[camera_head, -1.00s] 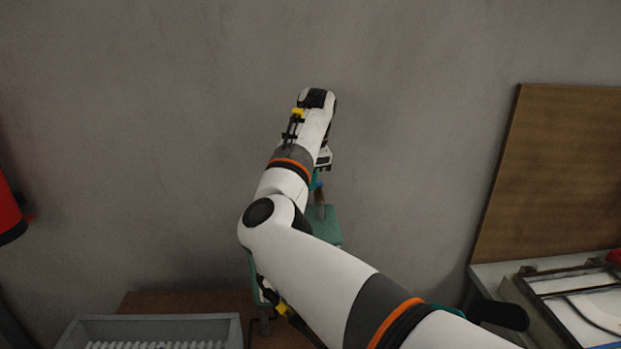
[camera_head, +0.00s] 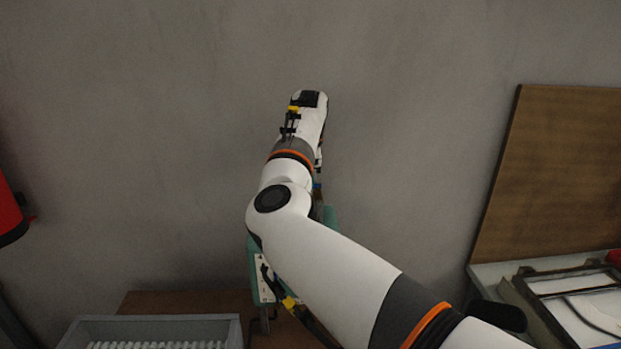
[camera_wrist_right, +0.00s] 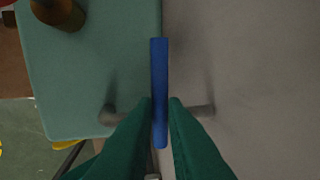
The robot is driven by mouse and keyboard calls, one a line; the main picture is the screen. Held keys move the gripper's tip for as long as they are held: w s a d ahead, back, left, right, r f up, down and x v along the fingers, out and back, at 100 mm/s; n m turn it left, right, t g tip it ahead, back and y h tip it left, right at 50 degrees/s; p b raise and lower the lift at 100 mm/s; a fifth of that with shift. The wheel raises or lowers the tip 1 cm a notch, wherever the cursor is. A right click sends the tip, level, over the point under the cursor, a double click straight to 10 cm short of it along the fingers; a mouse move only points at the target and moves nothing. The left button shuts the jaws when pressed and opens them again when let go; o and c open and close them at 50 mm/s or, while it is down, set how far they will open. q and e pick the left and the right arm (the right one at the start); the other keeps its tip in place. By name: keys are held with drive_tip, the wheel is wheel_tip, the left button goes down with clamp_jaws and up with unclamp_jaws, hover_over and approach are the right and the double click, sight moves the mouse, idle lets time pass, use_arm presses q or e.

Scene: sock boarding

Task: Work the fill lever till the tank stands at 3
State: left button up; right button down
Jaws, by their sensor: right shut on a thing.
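A teal machine body (camera_head: 253,270) stands against the wall, mostly behind my right arm. It also shows at the left of the right wrist view (camera_wrist_right: 95,70). A white marked panel (camera_head: 263,290) on its front is partly covered, and its marks are too small to read. A blue lever handle (camera_wrist_right: 159,65) stands between the green fingers of my right gripper (camera_wrist_right: 161,101), which is shut on it. A grey rod (camera_wrist_right: 200,111) runs crosswise behind the fingers. In the head view the right gripper is largely hidden by my arm. My left gripper is not in view.
A grey bin (camera_head: 90,328) of small white pieces stands at the lower left, by a brown surface (camera_head: 170,300). A red object (camera_head: 8,210) is at the left edge. A brown board (camera_head: 555,175) and a framed tray (camera_head: 535,305) are at the right. The wall blocks the back.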

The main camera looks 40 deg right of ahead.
drive_tip(key=shift+r, duration=0.1)
drive_tip(key=c, duration=1.5)
unclamp_jaws()
drive_tip(key=shift+r, duration=0.35)
drive_tip(key=r+b, duration=0.1)
drive_tip(key=r, duration=0.2)
drive_tip(key=s+a+r+b, duration=0.1)
drive_tip(key=r, duration=0.3)
drive_tip(key=s+r, duration=0.1)
drive_tip(key=r, duration=0.3)
drive_tip(key=shift+a+b, duration=0.2)
drive_tip(key=shift+b, duration=0.2)
drive_tip(key=shift+w, duration=0.1)
